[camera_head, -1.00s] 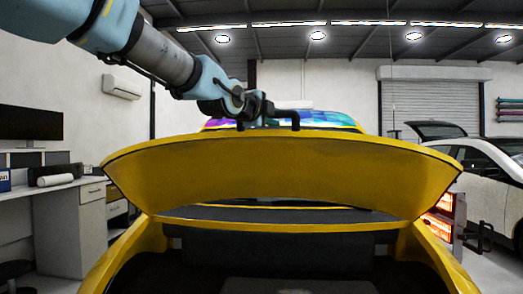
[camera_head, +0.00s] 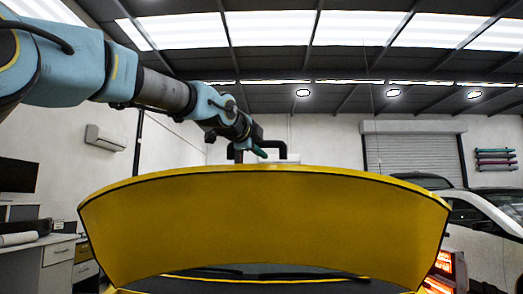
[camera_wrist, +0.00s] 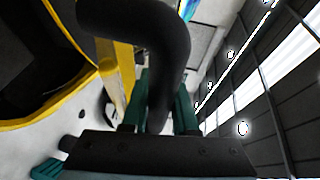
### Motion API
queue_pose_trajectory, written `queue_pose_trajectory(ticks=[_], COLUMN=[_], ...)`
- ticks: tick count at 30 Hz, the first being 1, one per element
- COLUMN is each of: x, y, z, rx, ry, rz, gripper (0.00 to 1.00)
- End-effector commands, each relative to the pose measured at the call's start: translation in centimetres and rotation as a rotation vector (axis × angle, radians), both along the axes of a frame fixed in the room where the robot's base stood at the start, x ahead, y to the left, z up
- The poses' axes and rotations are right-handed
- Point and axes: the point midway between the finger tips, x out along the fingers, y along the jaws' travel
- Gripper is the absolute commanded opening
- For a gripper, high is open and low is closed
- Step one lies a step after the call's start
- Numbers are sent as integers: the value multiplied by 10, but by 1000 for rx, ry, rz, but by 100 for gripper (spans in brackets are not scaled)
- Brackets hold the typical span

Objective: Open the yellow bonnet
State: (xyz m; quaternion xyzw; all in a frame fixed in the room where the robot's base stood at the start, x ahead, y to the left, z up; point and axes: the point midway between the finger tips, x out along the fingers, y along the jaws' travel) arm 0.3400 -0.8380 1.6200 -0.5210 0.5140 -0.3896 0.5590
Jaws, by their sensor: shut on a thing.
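The yellow bonnet (camera_head: 265,225) fills the lower middle of the head view. It is raised, with its broad yellow face toward me and a gap beneath its lower edge. A black bent handle (camera_head: 281,149) stands at its top edge. My gripper (camera_head: 258,152) reaches it from the upper left. In the wrist view, the teal fingers of my gripper (camera_wrist: 162,95) are shut on the thick black handle (camera_wrist: 150,35), one on each side. Part of the bonnet (camera_wrist: 118,75) shows beside them. Most of the engine bay is hidden in the head view.
A white car (camera_head: 485,215) stands at the right, near a glowing orange heater (camera_head: 443,263). A desk (camera_head: 58,262) with drawers and a dark screen (camera_head: 18,176) is at the left.

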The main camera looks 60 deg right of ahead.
Motion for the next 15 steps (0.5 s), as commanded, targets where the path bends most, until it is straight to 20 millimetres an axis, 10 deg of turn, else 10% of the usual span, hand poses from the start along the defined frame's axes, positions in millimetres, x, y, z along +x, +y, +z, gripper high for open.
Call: queue_pose_trajectory(ticks=[5, 6, 15], x=[4, 4, 2], y=[-2, -2, -1], z=[-10, -11, -8], rx=[17, 17, 13], ry=[4, 4, 3], rz=[4, 4, 2], gripper=[0, 32, 57])
